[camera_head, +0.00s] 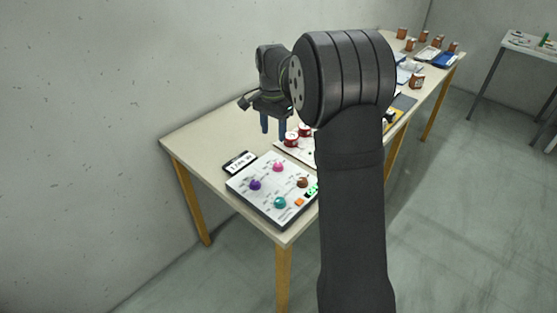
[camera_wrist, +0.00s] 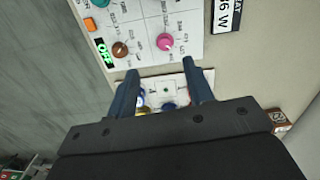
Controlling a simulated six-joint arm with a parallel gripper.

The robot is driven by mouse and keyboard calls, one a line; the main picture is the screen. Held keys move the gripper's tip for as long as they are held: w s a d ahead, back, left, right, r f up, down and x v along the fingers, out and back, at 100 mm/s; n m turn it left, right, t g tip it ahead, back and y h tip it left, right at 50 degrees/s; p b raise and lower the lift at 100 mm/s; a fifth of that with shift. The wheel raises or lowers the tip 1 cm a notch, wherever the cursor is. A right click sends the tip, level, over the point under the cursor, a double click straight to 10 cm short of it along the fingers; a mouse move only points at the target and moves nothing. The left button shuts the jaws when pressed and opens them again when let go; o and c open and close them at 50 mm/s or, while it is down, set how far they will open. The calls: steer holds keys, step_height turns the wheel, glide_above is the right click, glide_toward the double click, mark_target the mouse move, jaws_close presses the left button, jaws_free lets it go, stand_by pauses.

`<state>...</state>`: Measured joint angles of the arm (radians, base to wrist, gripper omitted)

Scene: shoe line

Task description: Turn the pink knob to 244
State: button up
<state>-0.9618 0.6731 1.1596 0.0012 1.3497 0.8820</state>
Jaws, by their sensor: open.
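The pink knob (camera_head: 278,167) sits at the back of a white control panel (camera_head: 240,184) on the table. The pink knob also shows in the wrist view (camera_wrist: 165,42), ahead of my fingers, with small dial marks around it that are too small to read. My gripper (camera_head: 273,126) is open and empty, above the table behind the panel. In the wrist view my gripper's two blue fingers (camera_wrist: 163,82) are spread apart, short of the pink knob and not touching it. Where the knob points is not clear.
The panel also bears a purple knob (camera_head: 255,184), a teal knob (camera_head: 280,202), a brown knob (camera_head: 302,182) and a green display (camera_head: 312,190). A labelled display (camera_head: 239,162) lies behind it. Red knobs (camera_head: 291,138) stand on another panel close to my gripper.

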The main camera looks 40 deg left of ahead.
step_height(320, 180, up, 3)
steer(key=w+m+y, duration=0.1)
steer(key=w+m, duration=0.1)
steer(key=m, duration=0.1)
glide_toward(278, 164)
steer(key=shift+m, duration=0.3)
step_height(278, 164, down, 8)
steer(key=shift+s+a, duration=0.15)
steer(key=shift+s, duration=0.05)
steer(key=c, duration=1)
